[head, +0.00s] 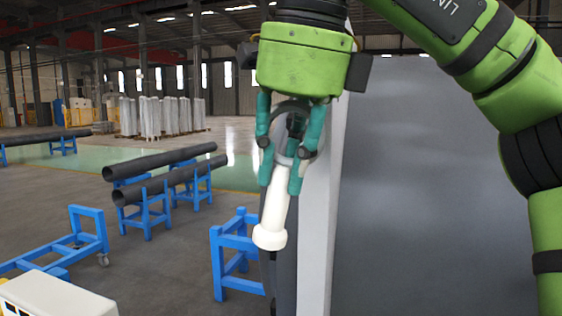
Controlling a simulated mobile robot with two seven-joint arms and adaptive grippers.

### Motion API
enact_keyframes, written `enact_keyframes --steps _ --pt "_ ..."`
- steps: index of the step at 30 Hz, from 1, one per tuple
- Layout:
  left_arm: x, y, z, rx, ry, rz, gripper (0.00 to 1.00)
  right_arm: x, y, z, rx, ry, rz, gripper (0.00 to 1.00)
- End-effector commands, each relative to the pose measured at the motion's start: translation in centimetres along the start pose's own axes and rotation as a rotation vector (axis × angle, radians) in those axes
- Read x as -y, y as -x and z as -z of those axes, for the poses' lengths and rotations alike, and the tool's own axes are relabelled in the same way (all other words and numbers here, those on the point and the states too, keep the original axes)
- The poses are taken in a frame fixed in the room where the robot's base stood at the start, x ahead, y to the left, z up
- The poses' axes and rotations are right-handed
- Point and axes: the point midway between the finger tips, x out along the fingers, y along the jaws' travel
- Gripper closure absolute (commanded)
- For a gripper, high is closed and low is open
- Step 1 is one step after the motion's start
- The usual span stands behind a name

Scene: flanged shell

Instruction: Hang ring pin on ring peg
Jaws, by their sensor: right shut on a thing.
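My right gripper (280,185) comes down from the top of the head view, with teal fingers pointing down. It is shut on a white pin with a thick round end, which I take to be the ring pin (272,213). The pin hangs below the fingers, tilted, its thick end low and to the left. A grey band shows around its upper end, between the fingers. A dark ring-like shape shows behind the fingers; I cannot tell what it belongs to. I cannot make out the ring peg for certain. My left gripper is not in view.
A large grey panel (430,190) with a pale upright edge (320,200) stands just right of the pin. A blue stand (232,255) is behind to the left. Dark pipes (160,160) rest on blue trestles farther back. A blue wheeled frame (85,235) is at the left.

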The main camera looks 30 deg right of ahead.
Motion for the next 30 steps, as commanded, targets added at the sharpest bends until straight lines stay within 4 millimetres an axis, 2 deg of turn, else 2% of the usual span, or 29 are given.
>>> enact_keyframes --steps 1,17,23,30 --pt "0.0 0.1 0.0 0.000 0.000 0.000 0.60 0.7 0.0 0.0 0.004 -0.011 0.003 1.00" --pt "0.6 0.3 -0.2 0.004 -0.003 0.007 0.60 4.0 -0.6 0.3 0.000 -0.018 0.002 1.00" --pt "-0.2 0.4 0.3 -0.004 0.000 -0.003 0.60 5.3 -0.9 0.4 -0.003 -0.020 0.002 1.00" --pt "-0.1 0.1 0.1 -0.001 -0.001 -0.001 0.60 6.0 -2.2 0.6 -0.009 -0.019 -0.001 1.00"
